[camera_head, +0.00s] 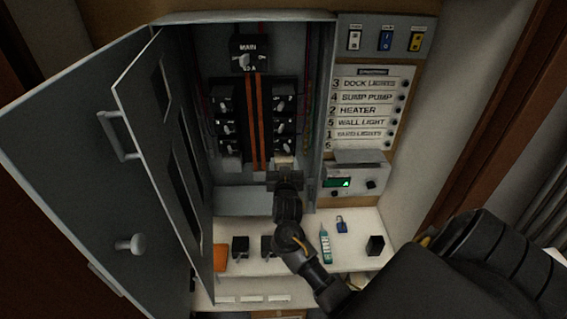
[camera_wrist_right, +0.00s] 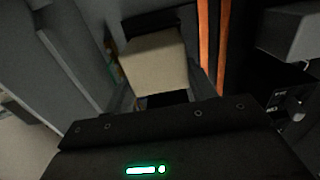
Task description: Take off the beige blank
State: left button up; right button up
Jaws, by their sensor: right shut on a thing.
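The beige blank (camera_head: 284,160) is at the bottom of the right breaker column inside the open electrical panel. In the right wrist view the beige blank (camera_wrist_right: 155,66) is a plain block just ahead of the gripper body, with dark parts beyond it and below it. My right gripper (camera_head: 285,173) reaches up from below and is shut on the beige blank. Its jaws partly cover the blank, so I cannot tell whether the blank is still seated. My left gripper is in neither view.
The open panel door (camera_head: 80,170) and inner cover stand at the left. Orange busbars (camera_head: 253,120) run between black breakers (camera_head: 284,105). Below, a shelf (camera_head: 350,225) holds black blocks, a teal tester (camera_head: 325,245), a blue padlock (camera_head: 341,225) and an orange item (camera_head: 220,256).

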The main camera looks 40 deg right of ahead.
jog(key=shift+s+a, duration=0.15)
jog(key=shift+s, duration=0.1)
jog(key=shift+s+a, duration=0.15)
jog(key=shift+s+a, duration=0.25)
jog(key=shift+s, duration=0.05)
jog(key=shift+s+a, duration=0.2)
jog(key=shift+s, duration=0.05)
jog(key=shift+v, duration=2.45)
